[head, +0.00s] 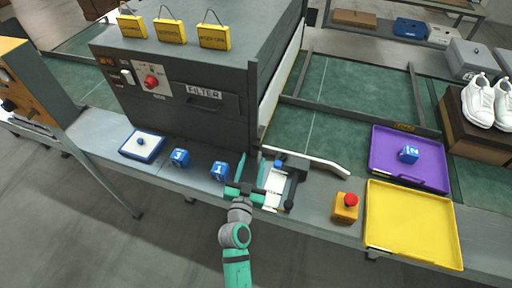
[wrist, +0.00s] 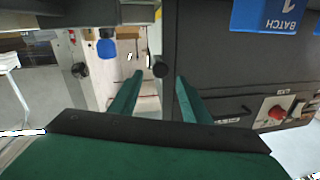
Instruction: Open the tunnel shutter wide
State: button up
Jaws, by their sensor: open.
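The tunnel is the big dark grey housing (head: 195,95) with a FILTER label. A pale upright panel (head: 281,85) on its right side may be the shutter; I cannot tell how far open it is. My gripper (head: 251,172) is at the housing's front right corner, its green fingers apart with nothing seen between them. To its right is a white fixture (head: 275,188) with black knobs and a blue knob (head: 278,164). In the wrist view, one black knob (wrist: 160,70) shows beyond the gap between my fingertips (wrist: 158,88). Contact is not visible.
Blue blocks (head: 219,171) (head: 180,158) and a blue-white tray (head: 142,146) stand left of my gripper. A pale bent rail (head: 310,160), red button box (head: 346,207), yellow tray (head: 412,252) and purple tray (head: 433,185) lie right. A red dial (head: 151,82) is on the housing.

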aim_at(255, 148)
jog(key=w, duration=0.2)
jog(key=w+d, duration=0.1)
jog(key=w, duration=0.4)
jog(key=shift+w+d, duration=0.15)
jog(key=shift+w, duration=0.05)
grip_shut()
jog(key=shift+r, duration=0.1)
